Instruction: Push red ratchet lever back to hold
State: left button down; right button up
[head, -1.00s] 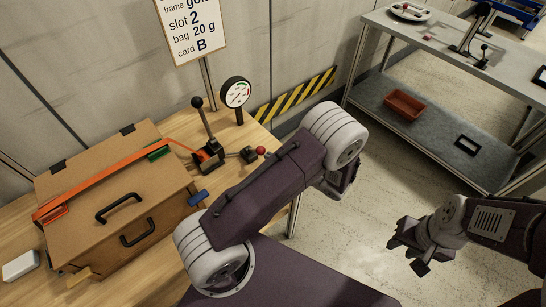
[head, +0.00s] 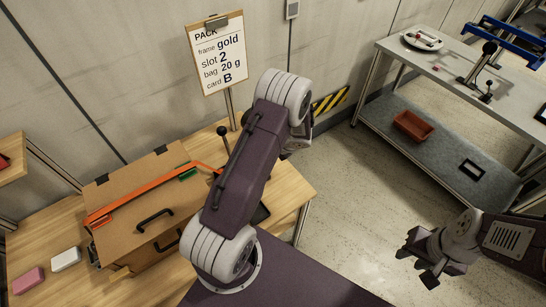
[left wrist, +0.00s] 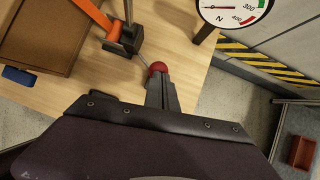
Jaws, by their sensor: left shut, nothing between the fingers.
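The red ball knob (left wrist: 157,68) of the ratchet lever shows in the left wrist view, on a thin rod running to a dark body (left wrist: 130,40) at the bench edge. My left gripper (left wrist: 160,84) is shut and empty. Its fingertips are right at the knob in that picture; I cannot tell whether they touch it. In the head view my left arm hides the red knob and most of the ratchet; a black-knobbed lever (head: 222,131) stands up beside the arm. My right gripper (head: 420,262) is open and empty over the floor, far from the bench.
A cardboard box (head: 133,205) with an orange strap (head: 130,200) stands on the wooden bench. A dial gauge (left wrist: 228,8) stands beyond the knob. A sign (head: 218,55) rises behind. A grey cart (head: 440,160) stands at right, with floor between.

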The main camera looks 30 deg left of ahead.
pick_arm(q)
jog(key=shift+w+a+r, duration=0.1)
jog(key=shift+w+a, duration=0.2)
jog(key=shift+a, duration=0.35)
jog(key=shift+w+a, duration=0.25)
jog(key=shift+a, duration=0.4)
pick_arm(e)
jog(key=shift+r, duration=0.15)
